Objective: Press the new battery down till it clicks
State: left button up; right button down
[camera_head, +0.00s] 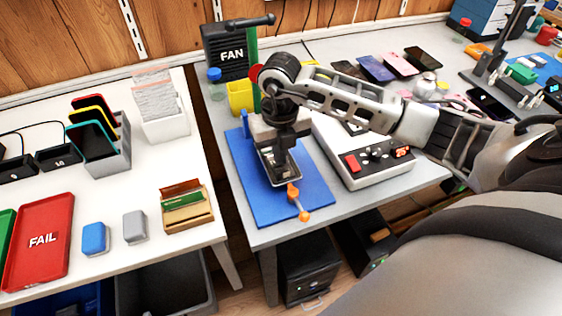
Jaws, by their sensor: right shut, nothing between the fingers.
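An opened phone (279,171) sits in a holder on the blue mat (240,180), its inner parts facing up. An orange-handled clamp (298,199) sticks out at the holder's front. My right arm reaches in from the right, and my right gripper (280,141) points down over the far part of the phone. It is shut with nothing held. The gripper and wrist hide that part of the phone, and I cannot make out the battery clearly or tell if the fingertips touch it. My left gripper is out of view.
A control station (370,165) with a red button and display stands right of the mat. A fan box (228,50) and yellow bin (240,97) are behind. Several phones (376,68) lie at the back. The left table holds a red FAIL tray (40,241) and small blocks.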

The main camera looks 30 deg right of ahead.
jog(key=shift+r+p, duration=2.15)
jog(key=shift+r, duration=0.95)
jog(key=shift+f, duration=0.1)
